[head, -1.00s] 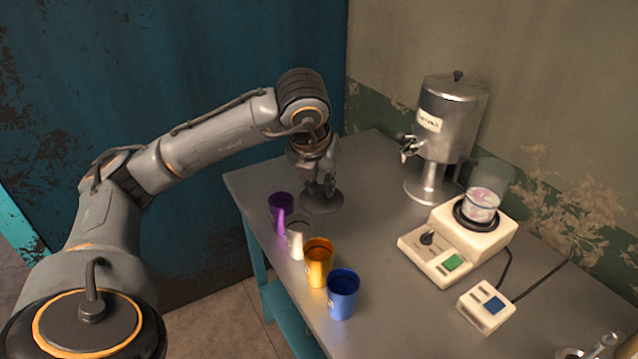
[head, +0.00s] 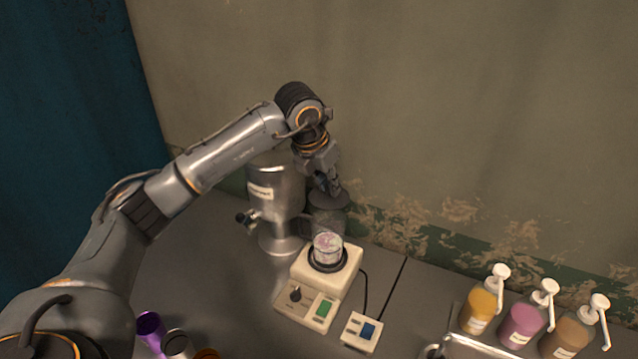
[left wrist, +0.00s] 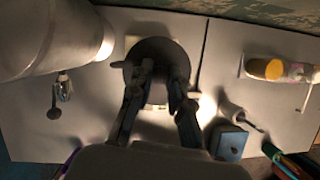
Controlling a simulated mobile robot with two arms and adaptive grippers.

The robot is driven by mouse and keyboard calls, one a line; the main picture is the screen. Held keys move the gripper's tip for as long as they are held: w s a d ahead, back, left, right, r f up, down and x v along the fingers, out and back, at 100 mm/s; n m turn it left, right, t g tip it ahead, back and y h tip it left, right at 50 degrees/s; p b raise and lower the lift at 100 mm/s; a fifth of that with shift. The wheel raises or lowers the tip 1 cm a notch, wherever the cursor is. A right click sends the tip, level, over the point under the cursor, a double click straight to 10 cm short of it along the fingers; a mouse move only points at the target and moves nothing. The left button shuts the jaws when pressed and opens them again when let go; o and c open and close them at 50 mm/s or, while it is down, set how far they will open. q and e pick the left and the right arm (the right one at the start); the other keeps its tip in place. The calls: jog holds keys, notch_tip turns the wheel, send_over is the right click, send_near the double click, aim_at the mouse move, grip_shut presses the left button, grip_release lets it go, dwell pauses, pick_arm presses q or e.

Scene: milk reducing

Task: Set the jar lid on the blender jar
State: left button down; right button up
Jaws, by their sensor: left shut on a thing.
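My left gripper (head: 325,183) is shut on the dark round jar lid (head: 337,201) and holds it roughly level at the jar's mouth. The lid also shows between the fingers in the left wrist view (left wrist: 155,50). The clear blender jar (head: 327,226) stands upright on the cream blender base (head: 310,285), with pinkish pieces (head: 327,246) inside it. The lid covers the jar's top in the head view; whether it touches the rim, I cannot tell. In the left wrist view the lid hides the jar. My right gripper is not in view.
A metal dispenser (head: 272,195) stands close left of the jar. A small cream box with a blue panel (head: 361,331) sits at the front right of the base. Cups, including a purple one (head: 150,329), stand at lower left. Pump bottles (head: 522,325) stand at right by a tray.

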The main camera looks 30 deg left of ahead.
aim_at(327, 198)
pick_arm(q)
jog(key=shift+f+b, duration=0.4)
jog(key=shift+f, duration=0.2)
jog(key=shift+f+b, duration=0.9)
jog(key=shift+f, duration=0.7)
jog(key=shift+f+b, duration=0.75)
jog(key=shift+f, duration=0.15)
jog(key=shift+b, duration=0.35)
jog(key=c, duration=0.7)
grip_release()
